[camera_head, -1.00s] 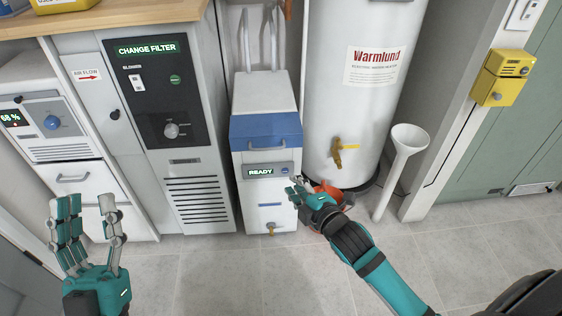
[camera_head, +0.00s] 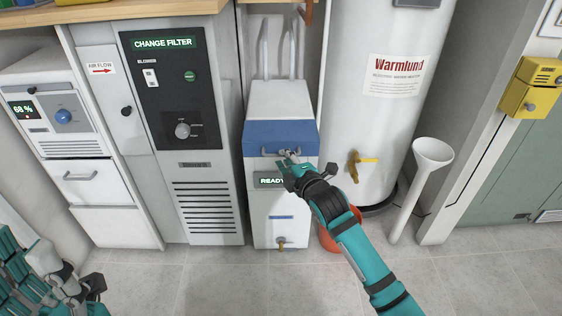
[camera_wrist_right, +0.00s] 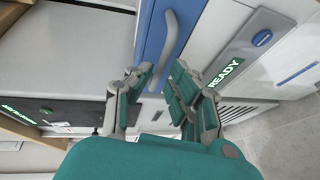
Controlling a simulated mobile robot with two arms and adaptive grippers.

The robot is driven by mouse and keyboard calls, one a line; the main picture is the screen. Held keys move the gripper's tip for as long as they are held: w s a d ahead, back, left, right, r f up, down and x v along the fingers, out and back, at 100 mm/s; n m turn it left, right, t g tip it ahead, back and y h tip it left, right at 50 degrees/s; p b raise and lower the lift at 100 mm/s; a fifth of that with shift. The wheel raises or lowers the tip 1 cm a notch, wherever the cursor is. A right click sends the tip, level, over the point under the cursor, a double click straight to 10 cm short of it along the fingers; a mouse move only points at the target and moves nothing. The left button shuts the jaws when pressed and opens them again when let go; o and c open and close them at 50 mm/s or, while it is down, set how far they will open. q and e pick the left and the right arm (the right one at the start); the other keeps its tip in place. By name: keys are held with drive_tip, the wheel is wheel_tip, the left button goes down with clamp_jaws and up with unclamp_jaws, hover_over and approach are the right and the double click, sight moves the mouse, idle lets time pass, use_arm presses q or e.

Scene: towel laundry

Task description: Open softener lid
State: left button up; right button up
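The softener is a white cabinet (camera_head: 281,207) with a READY display. Its lid has a blue front (camera_head: 259,134) with a grey-blue handle (camera_head: 267,152), and it is closed. My right gripper (camera_head: 287,158) is open in front of the right part of that handle, partly covering it and the display. In the right wrist view the handle (camera_wrist_right: 169,38) lies just beyond the fingertips (camera_wrist_right: 161,75), with a gap between the fingers. My left gripper (camera_head: 50,270) is at the lower left, fingers apart and empty, cut by the edge.
A grey cabinet with a CHANGE FILTER panel (camera_head: 163,43) stands left of the softener. A white water heater (camera_head: 385,115) with a yellow-handled valve (camera_head: 362,161) stands right. A white funnel (camera_head: 420,165) and an orange-red object (camera_head: 333,240) are nearby. The front floor is clear.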

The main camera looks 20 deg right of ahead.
sight(281, 142)
drive_tip(key=shift+b+x, duration=0.45)
drive_tip(key=shift+x, duration=1.2)
clamp_jaws()
